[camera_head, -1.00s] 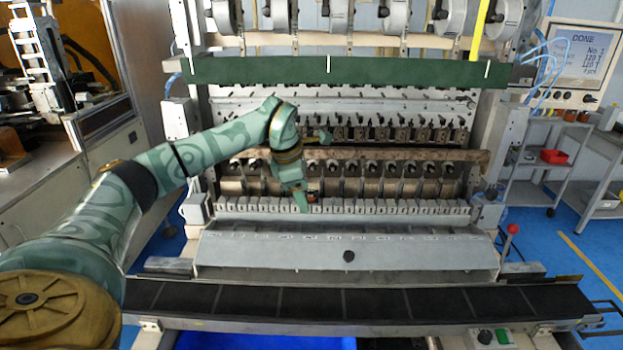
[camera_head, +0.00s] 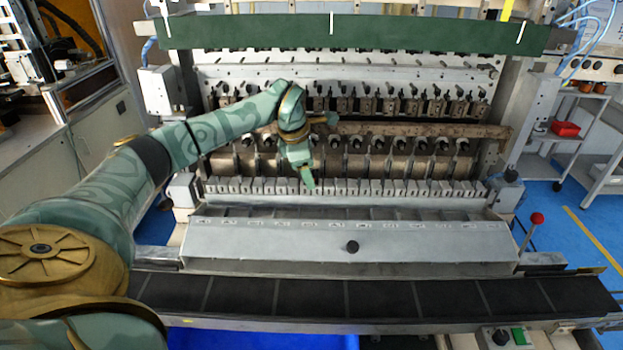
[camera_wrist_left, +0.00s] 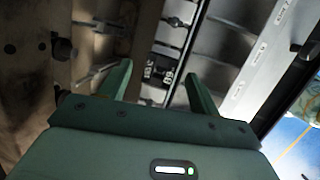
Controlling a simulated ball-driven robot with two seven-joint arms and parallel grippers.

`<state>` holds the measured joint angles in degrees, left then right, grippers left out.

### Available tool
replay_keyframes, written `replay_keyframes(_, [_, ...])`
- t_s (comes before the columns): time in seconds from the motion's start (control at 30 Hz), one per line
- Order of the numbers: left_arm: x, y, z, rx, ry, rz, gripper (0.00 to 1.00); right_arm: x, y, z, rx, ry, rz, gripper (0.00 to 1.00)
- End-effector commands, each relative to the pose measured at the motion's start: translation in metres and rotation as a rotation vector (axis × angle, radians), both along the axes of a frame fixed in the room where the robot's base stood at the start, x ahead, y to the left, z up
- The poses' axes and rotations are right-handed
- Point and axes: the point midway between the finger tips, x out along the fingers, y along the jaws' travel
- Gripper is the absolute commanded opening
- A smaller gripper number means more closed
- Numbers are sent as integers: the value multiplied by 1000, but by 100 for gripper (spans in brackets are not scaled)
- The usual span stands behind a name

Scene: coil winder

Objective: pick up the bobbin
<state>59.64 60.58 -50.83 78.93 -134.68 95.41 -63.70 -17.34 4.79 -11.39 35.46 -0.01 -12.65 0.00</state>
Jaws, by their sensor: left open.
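My left gripper (camera_head: 320,150) is open in front of the coil winder (camera_head: 350,245), with one finger up near the rusty bar and one down near the row of grey blocks. In the left wrist view my two green fingers (camera_wrist_left: 158,85) are spread wide with nothing held between them. Beyond their gap is a small dark part (camera_wrist_left: 161,72) with light marks on a metal rail. I cannot tell whether it is the bobbin, and no bobbin stands out clearly in the head view. My right gripper is not in view.
The rusty bar (camera_head: 420,131) crosses the winder at gripper height, above a row of brown cylinders (camera_head: 390,165). A sloped grey cover (camera_head: 430,240) and a black belt (camera_head: 380,299) lie in front. A red-knobbed lever (camera_head: 537,218) stands at the right.

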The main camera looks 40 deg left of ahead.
Motion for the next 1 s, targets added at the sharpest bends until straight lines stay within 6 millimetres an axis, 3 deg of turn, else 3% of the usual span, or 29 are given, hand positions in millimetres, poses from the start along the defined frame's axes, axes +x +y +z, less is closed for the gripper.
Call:
replay_keyframes(0.07, [2, -1, -11, -2, 2, 0, 62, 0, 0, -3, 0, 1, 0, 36])
replay_keyframes(0.27, [3, -1, -12, 0, 0, 1, 62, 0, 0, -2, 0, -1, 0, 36])
replay_keyframes(0.47, [3, -1, -11, 0, 0, 0, 13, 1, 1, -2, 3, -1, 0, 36])
replay_keyframes(0.83, [3, -1, -11, 0, 0, 0, 12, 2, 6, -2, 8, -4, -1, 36])
replay_keyframes(1.0, [4, -1, 1, 1, -4, -1, 12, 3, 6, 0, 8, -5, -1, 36])
